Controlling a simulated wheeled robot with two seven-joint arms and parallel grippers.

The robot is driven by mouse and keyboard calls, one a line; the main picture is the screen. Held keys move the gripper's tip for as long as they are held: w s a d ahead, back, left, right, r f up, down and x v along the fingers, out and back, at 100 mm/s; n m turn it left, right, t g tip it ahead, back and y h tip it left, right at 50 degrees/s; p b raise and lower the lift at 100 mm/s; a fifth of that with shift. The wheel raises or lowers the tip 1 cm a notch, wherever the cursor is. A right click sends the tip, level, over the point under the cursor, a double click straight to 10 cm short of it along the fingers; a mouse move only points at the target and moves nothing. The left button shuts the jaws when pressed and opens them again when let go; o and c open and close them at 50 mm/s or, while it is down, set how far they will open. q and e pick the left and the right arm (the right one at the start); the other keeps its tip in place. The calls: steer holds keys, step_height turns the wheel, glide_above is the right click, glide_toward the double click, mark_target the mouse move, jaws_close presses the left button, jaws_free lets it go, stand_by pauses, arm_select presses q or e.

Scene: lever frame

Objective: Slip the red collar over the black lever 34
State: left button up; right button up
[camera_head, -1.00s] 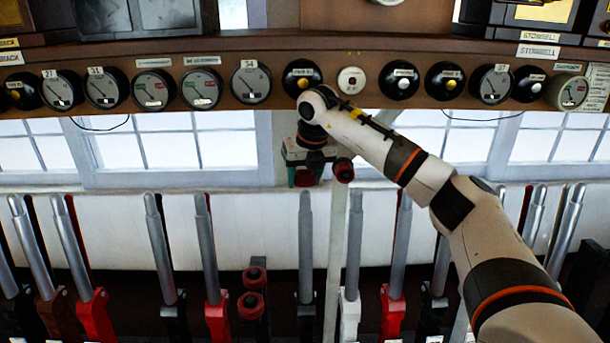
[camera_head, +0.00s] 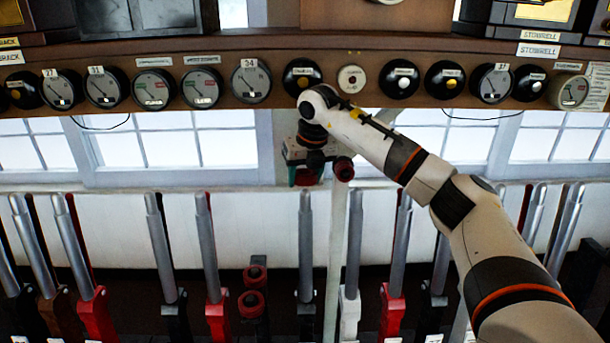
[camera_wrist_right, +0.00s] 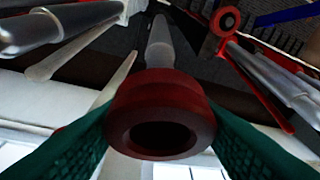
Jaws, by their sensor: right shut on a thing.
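My right gripper (camera_head: 304,168) has green fingers and is shut on the red collar (camera_head: 305,178), just above the black lever (camera_head: 305,245). The lever has a grey shaft and a dark base; I cannot read a number on it. In the right wrist view the collar (camera_wrist_right: 162,122) sits between the green fingers with its dark hole facing the camera. The lever shaft (camera_wrist_right: 159,45) runs away behind the collar. The collar hides the lever's tip, so I cannot tell whether they touch. My left gripper is not in view.
A stand with two red rings (camera_head: 253,288) is left of the black lever. A white-based lever (camera_head: 351,250) and a pale upright post (camera_head: 338,230) are close on the right. A red-based lever (camera_head: 209,260) is further left. Gauges line the shelf (camera_head: 275,93) above.

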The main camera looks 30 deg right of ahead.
mark_target(309, 180)
steer(key=shift+f, duration=0.1)
steer(key=shift+s+a+f+b, duration=0.1)
steer(key=shift+s+f+b, duration=0.05)
steer(key=shift+f+b, duration=0.7)
steer(key=shift+s+a+f+b, duration=0.15)
steer(key=shift+f+b, duration=0.35)
steer(key=shift+f, duration=0.6)
steer(key=shift+s+f+b, duration=0.15)
steer(key=shift+f+b, duration=0.55)
steer(key=shift+f, duration=0.25)
steer(key=o, duration=1.2)
steer(key=shift+c, duration=0.2)
steer(key=shift+p+v, duration=2.7)
steer(key=shift+v, duration=1.9)
